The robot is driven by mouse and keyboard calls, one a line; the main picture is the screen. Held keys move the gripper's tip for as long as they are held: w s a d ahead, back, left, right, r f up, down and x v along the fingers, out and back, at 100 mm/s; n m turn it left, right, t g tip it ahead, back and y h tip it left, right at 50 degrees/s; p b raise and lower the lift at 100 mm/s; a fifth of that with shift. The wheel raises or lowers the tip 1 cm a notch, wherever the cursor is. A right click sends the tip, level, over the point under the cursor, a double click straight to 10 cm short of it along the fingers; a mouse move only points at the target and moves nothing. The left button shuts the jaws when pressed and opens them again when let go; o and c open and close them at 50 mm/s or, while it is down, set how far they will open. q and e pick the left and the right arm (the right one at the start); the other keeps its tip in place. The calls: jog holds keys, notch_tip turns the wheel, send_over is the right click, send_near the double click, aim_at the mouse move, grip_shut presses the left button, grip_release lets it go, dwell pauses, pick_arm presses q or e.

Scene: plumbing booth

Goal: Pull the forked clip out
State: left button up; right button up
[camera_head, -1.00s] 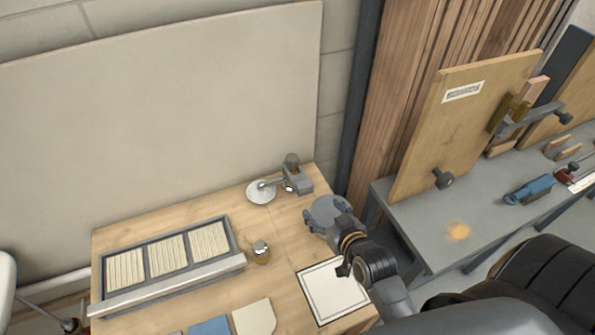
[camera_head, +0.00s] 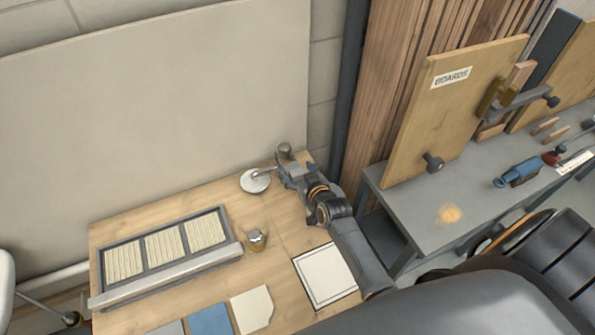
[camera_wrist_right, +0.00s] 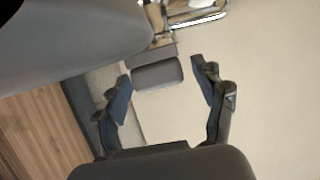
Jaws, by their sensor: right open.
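My right gripper (camera_head: 284,172) reaches to the back corner of the wooden bench, right at a small grey fixture with a round knob (camera_head: 285,149) on top. In the right wrist view the gripper (camera_wrist_right: 165,84) is open, its two fingers apart. A dark grey rounded block (camera_wrist_right: 157,74) shows between or just beyond the fingertips; I cannot tell whether they touch it. A bright metal loop (camera_wrist_right: 200,19) shows beyond at the top. I cannot make out the forked clip for certain; the gripper covers much of the fixture in the head view. My left gripper is not in view.
A white disc (camera_head: 254,182) with a thin arm stands left of the fixture. A small jar (camera_head: 256,238), a framed slatted tray (camera_head: 92,303) and a bordered white square (camera_head: 325,275) are on the bench. A pale wall panel (camera_head: 150,90) stands behind; a grey side table (camera_head: 455,195) is right.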

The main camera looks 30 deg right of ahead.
jog(key=shift+c, duration=0.2)
jog(key=c, duration=0.7)
grip_shut()
jog(key=shift+s+p, duration=0.25)
jog(key=shift+p, duration=0.05)
jog(key=s+p, duration=0.2)
jog(key=s, duration=0.3)
jog(key=shift+a, duration=0.15)
jog(key=shift+s, duration=0.3)
jog(key=shift+w, duration=0.15)
jog(key=shift+o, duration=1.8)
grip_release()
jog(key=shift+f, duration=0.1)
jog(key=o, duration=0.4)
jog(key=shift+w, duration=0.1)
jog(key=shift+s, duration=0.3)
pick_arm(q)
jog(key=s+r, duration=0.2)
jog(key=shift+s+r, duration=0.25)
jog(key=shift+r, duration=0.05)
pick_arm(e)
jog(key=v, duration=1.1)
jog(key=shift+s+r, duration=0.25)
